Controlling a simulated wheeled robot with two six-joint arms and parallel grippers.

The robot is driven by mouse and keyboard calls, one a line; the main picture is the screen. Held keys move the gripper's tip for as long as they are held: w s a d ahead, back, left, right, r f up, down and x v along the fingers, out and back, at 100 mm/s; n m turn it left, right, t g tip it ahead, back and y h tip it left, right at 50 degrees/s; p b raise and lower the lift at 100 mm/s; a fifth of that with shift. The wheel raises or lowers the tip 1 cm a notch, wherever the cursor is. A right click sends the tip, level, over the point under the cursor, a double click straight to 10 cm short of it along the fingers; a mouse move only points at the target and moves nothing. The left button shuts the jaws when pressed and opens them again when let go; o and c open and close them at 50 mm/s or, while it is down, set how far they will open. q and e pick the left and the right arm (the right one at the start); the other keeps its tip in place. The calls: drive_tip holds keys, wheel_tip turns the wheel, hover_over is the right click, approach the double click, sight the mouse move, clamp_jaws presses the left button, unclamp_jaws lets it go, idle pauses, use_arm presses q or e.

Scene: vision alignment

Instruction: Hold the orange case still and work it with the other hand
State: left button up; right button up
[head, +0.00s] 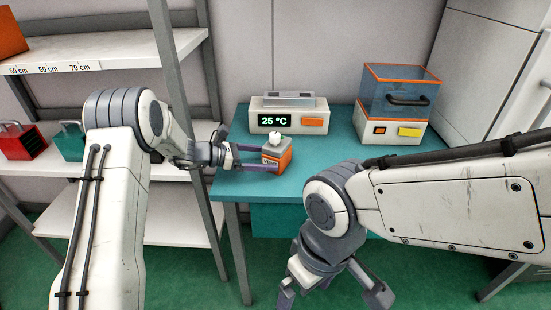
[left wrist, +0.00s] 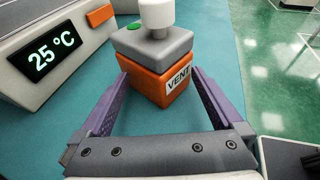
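The orange case (head: 276,154) is a small box with a grey top, a white knob and a label reading VENT. It stands upright on the teal table near its left front edge. In the left wrist view the case (left wrist: 165,84) also shows a green button on its top. My left gripper (head: 262,158) has its purple fingers spread wide, one on each side of the case, low down. The case sits turned between the fingertips (left wrist: 160,78); firm contact is not clear. My right gripper (head: 334,292) hangs open and empty in front of the table, pointing down.
A device reading 25 °C (head: 289,115) stands behind the case. A clear-topped orange and white box (head: 397,105) stands at the back right of the teal table (head: 338,140). A shelf rack (head: 100,50) with cases is at left. The table between is clear.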

use_arm(q)
drive_tip(key=shift+x, duration=1.4)
clamp_jaws()
drive_tip(key=shift+o, duration=0.2)
unclamp_jaws()
